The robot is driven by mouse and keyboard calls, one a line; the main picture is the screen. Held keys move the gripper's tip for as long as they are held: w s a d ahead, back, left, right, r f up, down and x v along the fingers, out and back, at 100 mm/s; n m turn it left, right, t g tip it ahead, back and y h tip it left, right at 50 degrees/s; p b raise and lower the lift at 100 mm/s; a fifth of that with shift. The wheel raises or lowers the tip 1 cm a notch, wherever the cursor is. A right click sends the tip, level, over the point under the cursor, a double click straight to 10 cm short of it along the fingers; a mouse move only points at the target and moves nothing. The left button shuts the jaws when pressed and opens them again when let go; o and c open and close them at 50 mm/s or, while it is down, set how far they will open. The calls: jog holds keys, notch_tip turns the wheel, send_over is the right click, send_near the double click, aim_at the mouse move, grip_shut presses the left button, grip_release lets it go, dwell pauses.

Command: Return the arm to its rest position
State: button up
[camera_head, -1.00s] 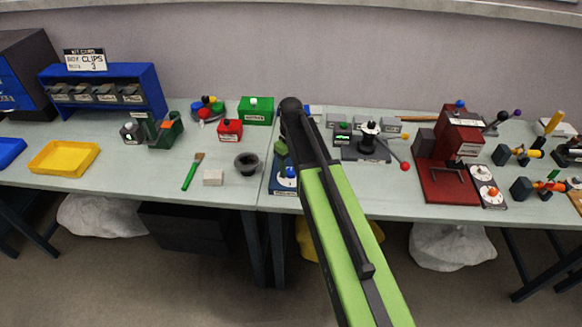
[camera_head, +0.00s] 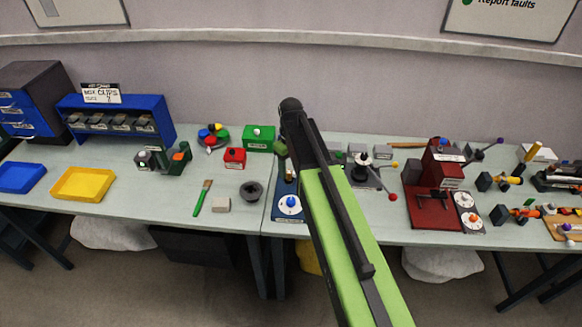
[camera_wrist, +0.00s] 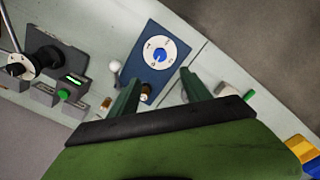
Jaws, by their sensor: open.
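My arm (camera_head: 340,235) rises from the bottom of the head view and reaches over the table. A blue plate with a white dial and blue knob (camera_wrist: 155,58) lies just beyond the fingertips. The same dial plate (camera_head: 289,207) shows left of my arm in the head view.
The table's front strip right of my arm (camera_head: 390,230) is bare.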

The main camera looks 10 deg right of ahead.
jog(key=shift+f, duration=0.1)
jog(key=s+f+m+b, duration=0.5)
jog(key=s+f+b, duration=0.7)
jog(key=s, duration=0.2)
jog(key=shift+s+m, duration=0.3)
jog(key=shift+s, duration=0.05)
jog(key=shift+a, duration=0.1)
jog(key=shift+c, duration=0.4)
